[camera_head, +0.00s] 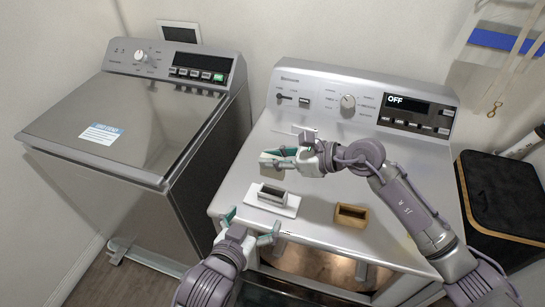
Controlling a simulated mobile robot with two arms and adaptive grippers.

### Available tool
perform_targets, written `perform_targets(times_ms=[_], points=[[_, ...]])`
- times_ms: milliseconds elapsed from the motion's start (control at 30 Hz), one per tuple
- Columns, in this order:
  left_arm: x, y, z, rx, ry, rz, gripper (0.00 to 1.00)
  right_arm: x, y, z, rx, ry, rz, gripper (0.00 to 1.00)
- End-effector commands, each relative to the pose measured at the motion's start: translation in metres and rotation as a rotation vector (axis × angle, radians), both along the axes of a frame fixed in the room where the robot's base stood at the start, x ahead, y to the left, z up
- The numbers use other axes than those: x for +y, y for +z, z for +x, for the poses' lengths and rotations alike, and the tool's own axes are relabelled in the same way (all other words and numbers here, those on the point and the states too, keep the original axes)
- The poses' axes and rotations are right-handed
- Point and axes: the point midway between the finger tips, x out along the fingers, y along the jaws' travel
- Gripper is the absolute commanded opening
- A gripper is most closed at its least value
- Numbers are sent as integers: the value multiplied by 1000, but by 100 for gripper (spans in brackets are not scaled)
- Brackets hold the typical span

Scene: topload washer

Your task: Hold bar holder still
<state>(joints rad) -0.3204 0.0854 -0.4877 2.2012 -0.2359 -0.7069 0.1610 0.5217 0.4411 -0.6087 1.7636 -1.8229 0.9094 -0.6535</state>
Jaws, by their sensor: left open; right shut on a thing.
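A white holder (285,207) with a dark slotted upper part sits on the top of the right-hand machine (230,192). A small brown wooden holder (351,222) stands to its right. My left gripper (250,226) is open just in front of the white holder, its two teal-tipped fingers apart. Whether a finger touches the holder is unclear. My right gripper (273,158) is behind the white holder, shut on a small pale bar (267,157). The bar is partly hidden by the fingers.
A grey topload washer (130,110) with a closed lid stands at the left. The right-hand machine has a control panel (365,103) reading OFF at its back. A black-topped bin (505,190) stands at the right. The machine top is clear around the wooden holder.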

Motion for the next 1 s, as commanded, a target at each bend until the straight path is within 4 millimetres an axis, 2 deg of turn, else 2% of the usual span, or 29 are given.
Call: perform_targets(times_ms=[200, 400, 1000], points=[[12, 14, -34, 3, -1, 1, 100, 0, 0, 0, 0, 0, 1, 0], [19, 22, -52, 2, -1, 0, 100, 0, 0, 0, 0, 0, 1, 0], [20, 20, -53, 6, 0, 3, 100, -1, 0, 0, -1, -1, 1, 0]])
